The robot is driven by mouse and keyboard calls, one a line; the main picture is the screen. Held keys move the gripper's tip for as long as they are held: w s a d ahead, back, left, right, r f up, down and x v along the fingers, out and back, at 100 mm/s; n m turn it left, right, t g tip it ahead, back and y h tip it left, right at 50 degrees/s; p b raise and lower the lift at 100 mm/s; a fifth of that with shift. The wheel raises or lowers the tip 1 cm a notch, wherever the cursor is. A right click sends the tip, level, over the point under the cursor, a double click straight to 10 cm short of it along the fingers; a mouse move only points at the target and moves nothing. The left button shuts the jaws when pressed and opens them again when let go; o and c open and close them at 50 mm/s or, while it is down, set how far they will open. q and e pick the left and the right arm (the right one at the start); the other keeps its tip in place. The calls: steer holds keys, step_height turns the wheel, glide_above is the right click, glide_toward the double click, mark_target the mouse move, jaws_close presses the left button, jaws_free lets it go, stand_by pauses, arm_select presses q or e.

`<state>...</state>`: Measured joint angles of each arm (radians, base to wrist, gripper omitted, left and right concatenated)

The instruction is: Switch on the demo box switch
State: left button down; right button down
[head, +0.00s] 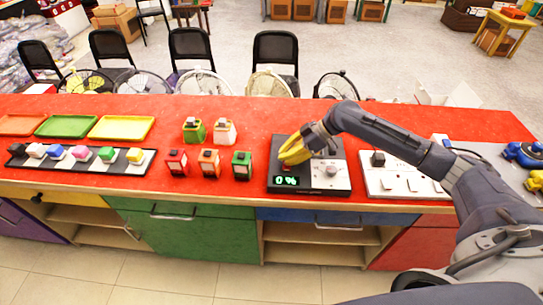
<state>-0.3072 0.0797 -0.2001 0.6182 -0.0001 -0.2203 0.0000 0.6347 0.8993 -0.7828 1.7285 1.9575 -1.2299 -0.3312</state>
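The demo box (322,187) is a flat box with a dark left part and a silver right part, on the red counter. Its display (286,181) reads "0 %" in green. A small knob (331,169) sits on its silver part. My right gripper (284,158) has yellow fingers and hangs over the box's left part, hiding some of its top. I cannot tell whether the fingers touch the box or how far apart they are. No switch shows clearly. My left gripper is out of view.
A white switch panel (403,184) lies to the right of the box, under my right forearm. Small red, orange and green boxes (208,164) stand to its left. Farther left are a strip of coloured blocks (80,155) and trays (121,127). Blue and yellow pieces lie at far right.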

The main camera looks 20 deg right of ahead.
steer(key=shift+f, duration=0.2)
steer(key=shift+s+f, duration=0.1)
steer(key=shift+s, duration=0.4)
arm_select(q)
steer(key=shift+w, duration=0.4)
arm_select(e)
steer(key=shift+s+a, duration=0.25)
steer(key=shift+s, duration=0.1)
steer(key=r, duration=0.4)
steer(key=shift+w+d, duration=0.15)
steer(key=shift+w, duration=0.1)
steer(key=v, duration=1)
steer(key=shift+r, duration=0.35)
